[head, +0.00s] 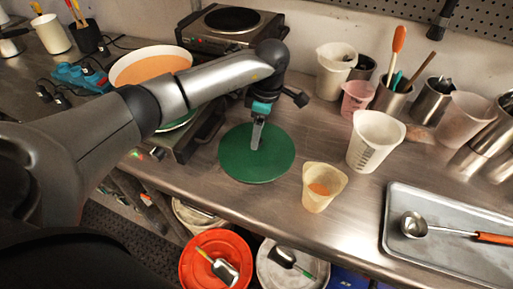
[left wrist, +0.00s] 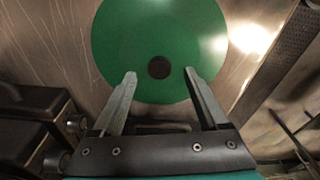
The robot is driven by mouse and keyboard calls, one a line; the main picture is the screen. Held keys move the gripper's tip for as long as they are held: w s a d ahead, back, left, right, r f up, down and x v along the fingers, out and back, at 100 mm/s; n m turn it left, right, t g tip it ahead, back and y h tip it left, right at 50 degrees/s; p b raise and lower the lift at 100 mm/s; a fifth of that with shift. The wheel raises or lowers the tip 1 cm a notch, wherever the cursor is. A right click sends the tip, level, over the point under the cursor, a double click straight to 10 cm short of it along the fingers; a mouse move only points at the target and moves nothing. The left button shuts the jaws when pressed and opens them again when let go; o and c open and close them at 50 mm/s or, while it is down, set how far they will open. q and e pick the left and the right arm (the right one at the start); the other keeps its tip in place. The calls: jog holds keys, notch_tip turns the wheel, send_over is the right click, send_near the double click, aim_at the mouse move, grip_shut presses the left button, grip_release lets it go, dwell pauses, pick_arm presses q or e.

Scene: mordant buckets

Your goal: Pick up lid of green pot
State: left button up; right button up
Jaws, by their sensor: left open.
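The green lid (head: 278,160), a flat round disc, lies on the steel counter in the head view. In the left wrist view the green lid (left wrist: 200,30) fills the upper middle, with a dark round knob (left wrist: 159,67) on it. My left gripper (head: 257,136) is over the lid, pointing down. In the wrist view my left gripper (left wrist: 160,74) is open and empty, with the knob between its fingertips in the picture. I cannot tell its exact height above the lid. A green rim (head: 184,123), perhaps the pot, shows under my left arm on a burner, mostly hidden.
A cream beaker (head: 322,188) and a white jug (head: 375,140) stand right of the lid. A hot plate (head: 230,22) is behind, and a wide pan of orange liquid (head: 150,64) is left. A grey tray (head: 450,262) with a ladle lies right. Buckets stand below the front edge.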

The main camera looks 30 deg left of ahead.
pick_arm(q)
notch_tip(320, 180, down, 2)
jog(key=shift+a+f, duration=0.1)
jog(key=shift+f, duration=0.1)
grip_shut()
dwell(0.5)
jog(key=shift+r, duration=0.1)
dwell(0.8)
